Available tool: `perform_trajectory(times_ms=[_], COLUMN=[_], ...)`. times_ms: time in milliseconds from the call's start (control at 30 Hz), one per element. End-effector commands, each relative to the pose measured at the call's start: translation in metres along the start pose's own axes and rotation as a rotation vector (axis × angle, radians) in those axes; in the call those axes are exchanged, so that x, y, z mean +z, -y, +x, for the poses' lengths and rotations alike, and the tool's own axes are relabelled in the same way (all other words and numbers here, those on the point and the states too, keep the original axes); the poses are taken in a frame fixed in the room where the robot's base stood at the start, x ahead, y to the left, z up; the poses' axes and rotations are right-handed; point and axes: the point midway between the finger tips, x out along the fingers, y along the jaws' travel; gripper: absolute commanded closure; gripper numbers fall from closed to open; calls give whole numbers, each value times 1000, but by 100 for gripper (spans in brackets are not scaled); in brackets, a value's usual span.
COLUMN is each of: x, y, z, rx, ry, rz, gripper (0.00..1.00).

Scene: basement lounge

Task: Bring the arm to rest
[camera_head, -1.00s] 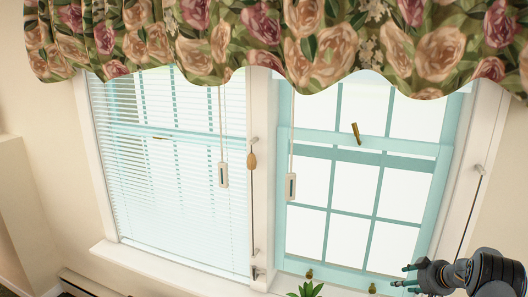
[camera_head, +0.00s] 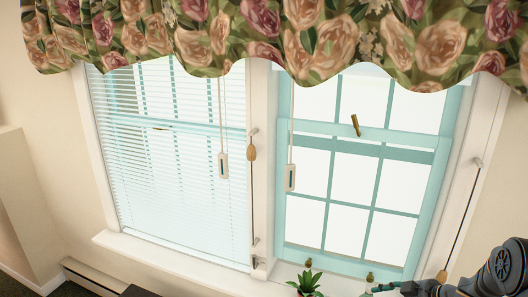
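My dark arm comes in at the bottom right corner in the head view. My gripper (camera_head: 374,290) is low at the bottom edge and points left, in front of the right window's sill. The frame's edge cuts off part of it, and I cannot tell if its fingers are open or shut. I see nothing held in the visible part.
A potted plant (camera_head: 306,285) stands at the bottom, left of my gripper. A left window with lowered blinds (camera_head: 170,160) and a right teal-framed window (camera_head: 380,155) fill the wall under a floral valance (camera_head: 290,35). A cord (camera_head: 462,220) hangs at right.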

Motion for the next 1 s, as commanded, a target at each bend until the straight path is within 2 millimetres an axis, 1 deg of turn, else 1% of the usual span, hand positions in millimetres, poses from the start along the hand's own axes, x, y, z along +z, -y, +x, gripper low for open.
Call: perform_trajectory(times_ms=[33, 100, 600, 800, 1000], x=[0, 1, 13, 17, 19], y=[11, 26, 123, 148, 159], z=[-5, -10, -48, -59, -64], rx=[-11, -29, -131, -155, -166], ry=[-1, -1, -4, -5, -6], rz=[-11, -29, -134, -159, -171], gripper=[49, 49, 49, 49, 49])
